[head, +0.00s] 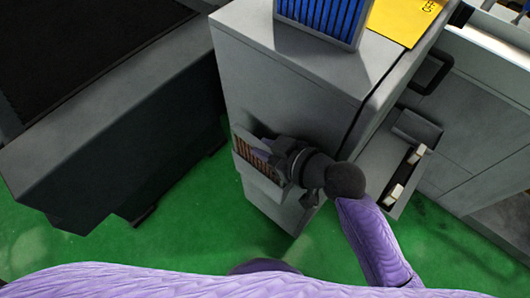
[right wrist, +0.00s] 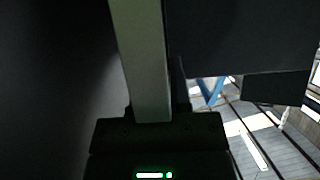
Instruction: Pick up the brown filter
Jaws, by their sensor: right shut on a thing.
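The brown filter (head: 252,155), with brown pleats in a light grey frame, is at the side of the grey cabinet, low down, above the green floor. My right gripper (head: 278,153) is at its right side, shut on the frame, and covers part of it. In the right wrist view, a pale grey bar, which looks like the filter's frame edge (right wrist: 142,65), runs down into the dark gripper (right wrist: 155,120). I cannot tell whether the filter is still seated against the cabinet or clear of it. My left gripper is not in view.
The grey cabinet (head: 290,75) carries a blue pleated filter (head: 322,15) and a yellow sign (head: 400,18) on top. An open panel (head: 390,165) with two pale blocks is at right. A dark machine (head: 120,120) stands at left. Green floor (head: 185,225) is clear between.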

